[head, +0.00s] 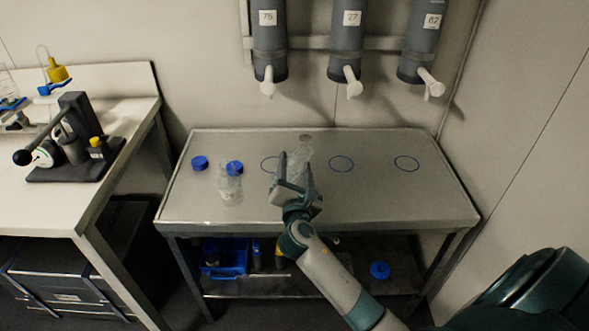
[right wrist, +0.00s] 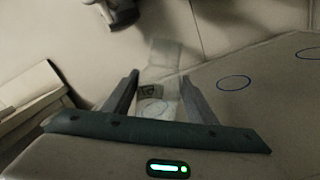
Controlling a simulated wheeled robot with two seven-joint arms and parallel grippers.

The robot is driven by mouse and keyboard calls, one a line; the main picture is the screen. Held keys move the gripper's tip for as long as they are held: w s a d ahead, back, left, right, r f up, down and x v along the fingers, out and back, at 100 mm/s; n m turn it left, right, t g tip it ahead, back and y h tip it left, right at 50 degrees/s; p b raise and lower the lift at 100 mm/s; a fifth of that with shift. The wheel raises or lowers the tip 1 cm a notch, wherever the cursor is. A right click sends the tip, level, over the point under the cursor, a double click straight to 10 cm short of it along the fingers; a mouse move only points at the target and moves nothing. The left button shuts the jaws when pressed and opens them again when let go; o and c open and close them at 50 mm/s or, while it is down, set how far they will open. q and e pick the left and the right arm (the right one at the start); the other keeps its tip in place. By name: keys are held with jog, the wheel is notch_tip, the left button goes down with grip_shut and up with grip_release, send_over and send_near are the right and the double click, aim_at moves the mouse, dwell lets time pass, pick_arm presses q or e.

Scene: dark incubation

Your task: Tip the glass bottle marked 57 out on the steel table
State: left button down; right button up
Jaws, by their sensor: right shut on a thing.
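My right gripper (head: 294,178) is shut on a clear glass bottle (head: 300,160) above the steel table (head: 380,205), near its back middle. In the right wrist view the bottle (right wrist: 163,68) sits between the two fingers of the gripper (right wrist: 158,98). It has a small label whose number I cannot read surely. I cannot tell how far the bottle is tilted or whether it holds liquid. A second clear bottle (head: 230,190) stands on the left part of the table. My left gripper is not in view.
Blue rings (head: 341,164) mark the tabletop, whose right side is clear. A dark round spot (head: 305,137) is at the back. Grey dispensers (head: 345,45) hang above. A white bench (head: 75,195) stands left.

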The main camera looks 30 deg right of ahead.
aim_at(290, 161)
jog(key=shift+d, duration=0.25)
jog(key=shift+w+a+r+m, duration=0.25)
jog(key=shift+r+m, duration=0.1)
jog(key=shift+m, duration=0.65)
jog(key=shift+a, duration=0.1)
jog(key=shift+w+a+r+m+b, duration=0.1)
jog(key=shift+a+r+m+b, duration=0.25)
jog(key=shift+m, duration=0.55)
jog(key=shift+d+r, duration=0.1)
jog(key=shift+r, duration=0.05)
jog(key=shift+w+r+m+h, duration=0.1)
jog(key=shift+r+m+h, duration=0.3)
jog(key=shift+m, duration=0.6)
jog(key=shift+r, duration=0.15)
